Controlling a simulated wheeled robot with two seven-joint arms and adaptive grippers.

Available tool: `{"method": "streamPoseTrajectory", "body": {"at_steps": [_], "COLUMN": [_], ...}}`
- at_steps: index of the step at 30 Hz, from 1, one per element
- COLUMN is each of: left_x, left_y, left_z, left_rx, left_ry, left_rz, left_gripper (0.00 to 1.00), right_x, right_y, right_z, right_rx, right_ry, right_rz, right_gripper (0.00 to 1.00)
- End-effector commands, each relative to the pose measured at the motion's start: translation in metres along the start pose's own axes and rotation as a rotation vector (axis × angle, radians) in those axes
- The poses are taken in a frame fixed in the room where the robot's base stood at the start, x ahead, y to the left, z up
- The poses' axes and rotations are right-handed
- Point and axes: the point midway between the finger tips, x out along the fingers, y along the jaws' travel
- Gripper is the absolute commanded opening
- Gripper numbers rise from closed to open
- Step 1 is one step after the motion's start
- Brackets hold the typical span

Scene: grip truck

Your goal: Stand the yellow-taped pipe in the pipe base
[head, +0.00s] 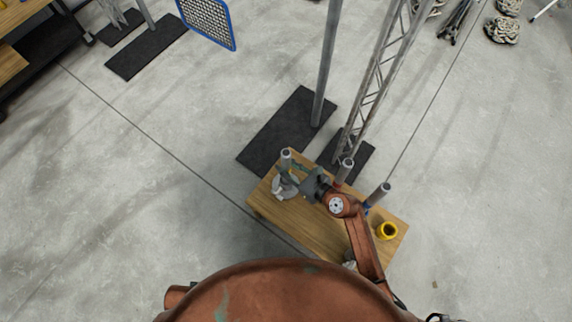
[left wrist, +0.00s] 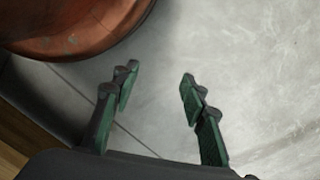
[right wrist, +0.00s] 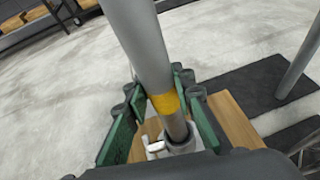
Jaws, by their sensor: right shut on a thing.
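The yellow-taped pipe (right wrist: 151,55) is grey metal with a yellow band, held upright between the fingers of my right gripper (right wrist: 158,88). In the head view the pipe's top (head: 286,155) shows above my right gripper (head: 289,178), at the table's left end. The pale metal pipe base (right wrist: 178,146) is directly below the pipe. The pipe's lower end meets the base's collar; I cannot tell how deep it sits. The base (head: 280,192) is partly hidden by the gripper in the head view. My left gripper (left wrist: 160,78) is open and empty above bare floor.
The wooden table (head: 315,232) also carries two upright grey pipes (head: 345,170) (head: 379,194) and a yellow ring-shaped object (head: 387,231). A tall pole (head: 327,60) and a lattice truss (head: 375,85) rise from black mats behind it.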

Motion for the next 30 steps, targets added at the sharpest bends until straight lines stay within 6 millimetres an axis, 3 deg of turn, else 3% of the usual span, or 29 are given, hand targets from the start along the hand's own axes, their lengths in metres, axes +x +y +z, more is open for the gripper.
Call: {"method": "streamPoseTrajectory", "body": {"at_steps": [18,30], "left_x": [-0.001,-0.014], "left_y": [0.002,0.003], "left_z": [-0.003,-0.003], "left_rx": [0.002,0.001], "left_ry": [0.004,0.004], "left_rz": [0.003,0.005], "left_gripper": [0.40,0.40], "right_x": [0.001,0.003], "right_y": [0.000,0.000], "right_z": [-0.001,-0.007], "right_rx": [0.000,0.000], "right_ry": [-0.001,-0.001], "right_rz": [0.000,0.001], "right_gripper": [0.00,0.00]}}
